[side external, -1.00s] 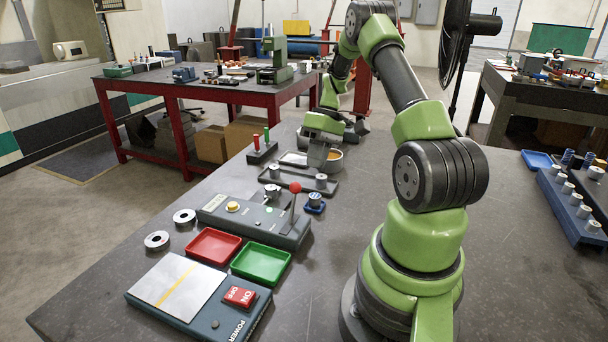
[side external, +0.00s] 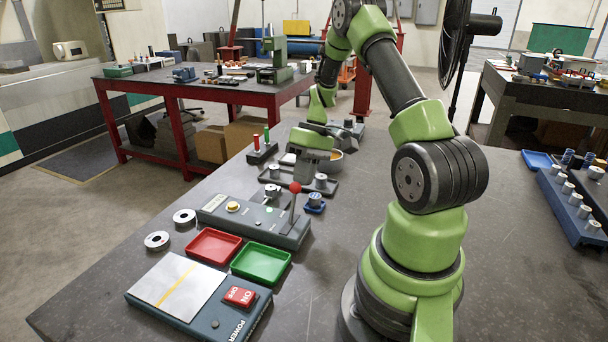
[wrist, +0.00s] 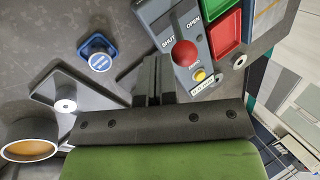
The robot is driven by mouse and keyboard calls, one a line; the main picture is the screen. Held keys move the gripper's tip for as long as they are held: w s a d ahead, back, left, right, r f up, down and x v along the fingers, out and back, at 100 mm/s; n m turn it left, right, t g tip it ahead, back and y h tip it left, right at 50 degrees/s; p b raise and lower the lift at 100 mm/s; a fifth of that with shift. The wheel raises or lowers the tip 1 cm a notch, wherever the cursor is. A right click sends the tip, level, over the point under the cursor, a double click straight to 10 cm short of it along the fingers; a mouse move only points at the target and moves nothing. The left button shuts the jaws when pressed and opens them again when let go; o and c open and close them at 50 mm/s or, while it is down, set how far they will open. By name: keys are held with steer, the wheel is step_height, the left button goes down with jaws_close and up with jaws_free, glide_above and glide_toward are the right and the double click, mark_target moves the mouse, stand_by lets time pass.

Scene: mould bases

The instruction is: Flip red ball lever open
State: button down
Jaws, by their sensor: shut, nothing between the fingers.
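The red ball lever (side external: 295,188) stands near upright on the grey-blue control box (side external: 255,221), close to the box's right end. I cannot tell surely which label the lever leans to. My gripper (wrist: 153,66) is shut and empty, its fingers just left of the ball in the wrist view and apart from it. In the side view, the fingers are not clear; my wrist is behind the lever.
A small blue-based block (side external: 315,203) lies right of the lever. A dark tray with metal knobs (side external: 320,182) and a round bowl (side external: 334,160) lie behind. Red (side external: 214,246) and green (side external: 262,263) trays sit in front.

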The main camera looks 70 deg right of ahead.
mark_target(296, 184)
steer(key=shift+a+r+h, duration=0.15)
steer(key=shift+a+h, duration=0.1)
steer(key=shift+h, duration=0.05)
steer(key=shift+a+r, duration=0.1)
steer(key=shift+a, duration=0.05)
steer(key=shift+a+r+h, duration=0.25)
steer(key=shift+a+h, duration=0.25)
steer(key=shift+h, duration=0.1)
steer(key=shift+a+r+h, duration=0.2)
steer(key=shift+a+h, duration=0.25)
steer(key=shift+h, duration=0.15)
steer(key=shift+a+r, duration=0.1)
steer(key=shift+a, duration=0.2)
steer(key=shift+a+r, duration=0.15)
steer(key=shift+a, duration=2.4)
steer(key=shift+a, duration=0.15)
